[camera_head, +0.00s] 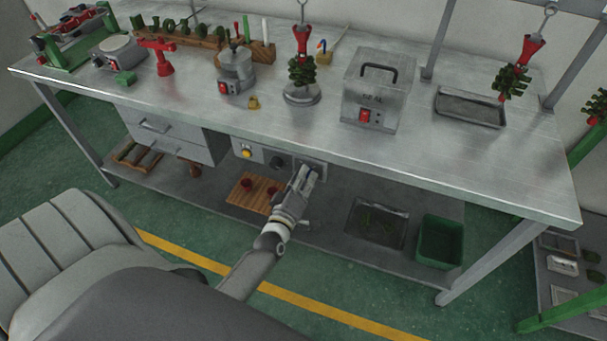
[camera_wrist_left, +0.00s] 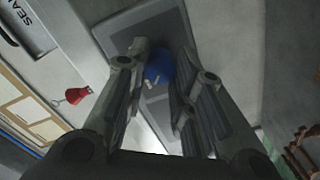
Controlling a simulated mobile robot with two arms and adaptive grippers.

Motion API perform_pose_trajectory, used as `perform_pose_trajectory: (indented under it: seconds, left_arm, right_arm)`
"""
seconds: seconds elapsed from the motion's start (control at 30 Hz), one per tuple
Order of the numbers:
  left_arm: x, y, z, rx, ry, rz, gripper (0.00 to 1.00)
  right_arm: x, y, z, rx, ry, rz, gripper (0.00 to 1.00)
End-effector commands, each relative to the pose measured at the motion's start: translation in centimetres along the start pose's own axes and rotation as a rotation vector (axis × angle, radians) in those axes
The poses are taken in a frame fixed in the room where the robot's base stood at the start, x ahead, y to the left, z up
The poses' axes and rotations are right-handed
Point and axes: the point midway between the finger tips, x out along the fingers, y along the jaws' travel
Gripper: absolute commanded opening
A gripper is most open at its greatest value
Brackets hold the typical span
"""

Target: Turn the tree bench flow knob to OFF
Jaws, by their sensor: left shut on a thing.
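The control panel (camera_head: 262,156) is mounted under the front edge of the metal bench. It carries a yellow button (camera_head: 246,153) and a dark round knob (camera_head: 277,162). My left gripper (camera_head: 305,174) is at the right end of this panel and covers that part. In the left wrist view, a blue knob (camera_wrist_left: 159,66) with a pale mark sits between the two fingers on a grey plate (camera_wrist_left: 145,27). The left gripper is shut on this knob. The knob's label and setting cannot be read. My right gripper is not in view.
The bench top (camera_head: 330,140) lies above the gripper, with a boxy metal unit (camera_head: 377,92) and a red-and-green wax tree (camera_head: 301,66) on it. Drawers (camera_head: 160,136) are left of the panel. A lower shelf holds a wooden board (camera_head: 250,191) and a green bin (camera_head: 438,242).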

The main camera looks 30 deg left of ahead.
Motion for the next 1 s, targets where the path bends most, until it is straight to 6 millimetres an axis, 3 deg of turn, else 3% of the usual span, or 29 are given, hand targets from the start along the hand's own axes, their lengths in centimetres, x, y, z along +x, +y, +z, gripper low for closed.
perform_pose_trajectory:
  seconds: [0.33,0.37,0.53,0.87,1.0]
  left_arm:
    - [0.1,0.2,-0.3,-0.002,0.006,0.005,0.00]
    - [0.1,0.2,-0.3,-0.001,0.006,0.005,0.26]
    - [0.1,0.2,-0.2,-0.001,0.005,0.004,0.47]
    - [-0.1,0.0,-0.1,-0.001,0.002,0.001,0.47]
    - [-1.2,-0.1,0.0,0.000,0.000,-0.001,0.47]
  right_arm:
    - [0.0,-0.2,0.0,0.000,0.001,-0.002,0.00]
    - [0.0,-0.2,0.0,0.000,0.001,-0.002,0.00]
    - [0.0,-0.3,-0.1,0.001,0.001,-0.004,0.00]
    - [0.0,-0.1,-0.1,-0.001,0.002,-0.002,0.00]
    - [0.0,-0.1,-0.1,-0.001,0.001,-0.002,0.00]
